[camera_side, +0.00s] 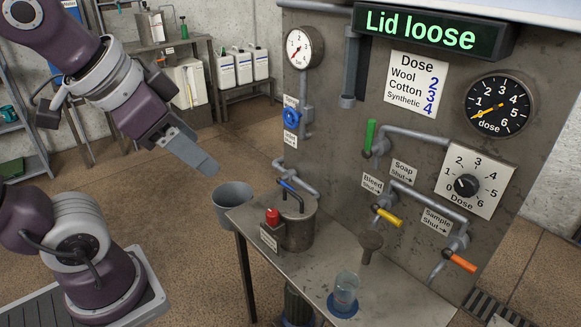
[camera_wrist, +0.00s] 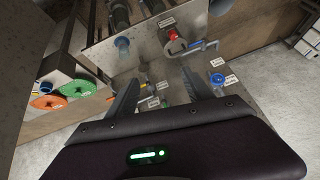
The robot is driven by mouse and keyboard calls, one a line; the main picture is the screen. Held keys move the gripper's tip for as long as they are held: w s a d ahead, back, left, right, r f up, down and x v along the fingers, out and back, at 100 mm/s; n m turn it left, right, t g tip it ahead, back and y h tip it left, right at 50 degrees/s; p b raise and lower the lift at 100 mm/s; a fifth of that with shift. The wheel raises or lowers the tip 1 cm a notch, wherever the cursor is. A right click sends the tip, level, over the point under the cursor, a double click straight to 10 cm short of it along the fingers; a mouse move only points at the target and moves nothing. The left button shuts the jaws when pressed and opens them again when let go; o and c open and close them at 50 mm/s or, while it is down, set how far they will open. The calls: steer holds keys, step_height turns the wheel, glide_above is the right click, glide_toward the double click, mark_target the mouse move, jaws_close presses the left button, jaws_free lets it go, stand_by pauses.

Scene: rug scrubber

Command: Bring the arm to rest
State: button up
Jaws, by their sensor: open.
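My gripper (camera_side: 200,160) hangs in the air left of the machine panel in the side view, its fingers pointing down and to the right. It is above and left of the bench and touches nothing there. In the wrist view my gripper (camera_wrist: 158,90) shows two grey fingers spread apart with nothing between them. Beyond them are the bench (camera_wrist: 140,50), a red button (camera_wrist: 173,35) and a blue valve knob (camera_wrist: 217,79).
The panel (camera_side: 340,150) has a green display reading "Lid loose". The bench (camera_side: 375,312) holds a lidded metal pot (camera_side: 299,225), the red button (camera_side: 272,217) and a glass (camera_side: 346,286) on a blue disc. A grey bucket (camera_side: 233,203) is beside it. Shelves with containers stand behind.

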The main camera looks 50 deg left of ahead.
steer(key=shift+n+g+h, duration=0.5)
steer(key=shift+n+g, duration=0.1)
steer(key=shift+n, duration=0.1)
steer(key=s+f, duration=0.1)
steer(key=s+d+f, duration=0.1)
steer(key=s+f, duration=0.1)
steer(key=f, duration=0.1)
steer(key=shift+s+d, duration=0.25)
